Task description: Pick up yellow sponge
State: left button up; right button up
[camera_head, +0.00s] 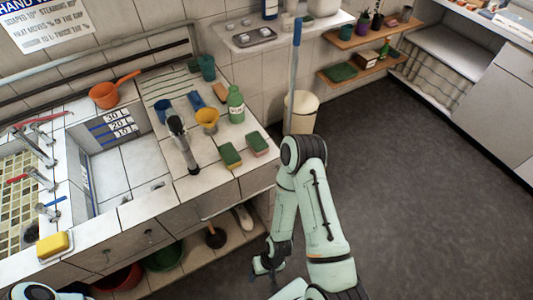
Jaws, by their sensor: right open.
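A yellow sponge (54,245) lies on the white tiled counter's front edge at the lower left, in front of the sink. My right gripper (266,272) hangs low in front of the counter, right of the lower shelf and far from this sponge. It is small and dark in the picture, open, and I see nothing in it. Part of my left arm shows at the bottom left corner, below the sponge; its gripper is out of view. A green-and-yellow sponge (230,156) and a green-and-pink sponge (257,143) lie on the counter's right part.
The tiled sink (118,165) is behind and right of the yellow sponge, with taps (30,180) at left. The dark floor at right is clear.

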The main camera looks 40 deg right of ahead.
aim_at(231, 158)
jog(key=z, duration=0.3)
jog(key=l+z, duration=0.45)
